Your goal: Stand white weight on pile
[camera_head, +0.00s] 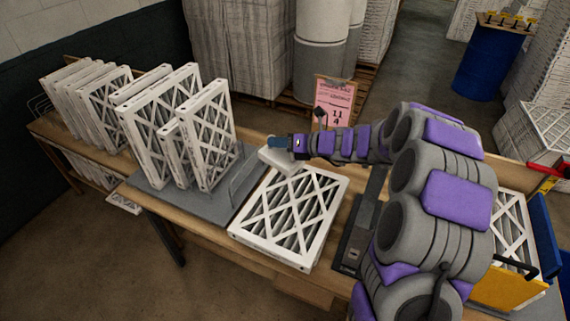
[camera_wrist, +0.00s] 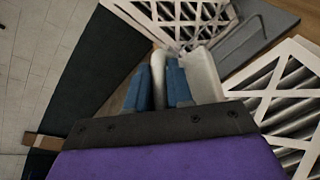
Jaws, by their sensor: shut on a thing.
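My gripper (camera_head: 279,143) has blue fingers, shut on the white weight (camera_head: 281,160) at the back left corner of the flat white-framed filter pile (camera_head: 238,233). In the wrist view, a narrow white part of the weight (camera_wrist: 159,78) sits between the blue fingers (camera_wrist: 158,90). Its wider white body (camera_wrist: 204,76) shows just right of them. The pile (camera_wrist: 308,172) shows at the right of the wrist view. I cannot tell whether the weight touches the pile or hangs above it.
Upright filters (camera_head: 215,140) stand in a grey rack (camera_head: 150,190) with a wire divider, left of the pile. A pink sign (camera_head: 335,100) stands behind the table. A dark flat device (camera_head: 352,240) lies right of the pile. A yellow-and-blue bin (camera_head: 505,287) holds a filter at far right.

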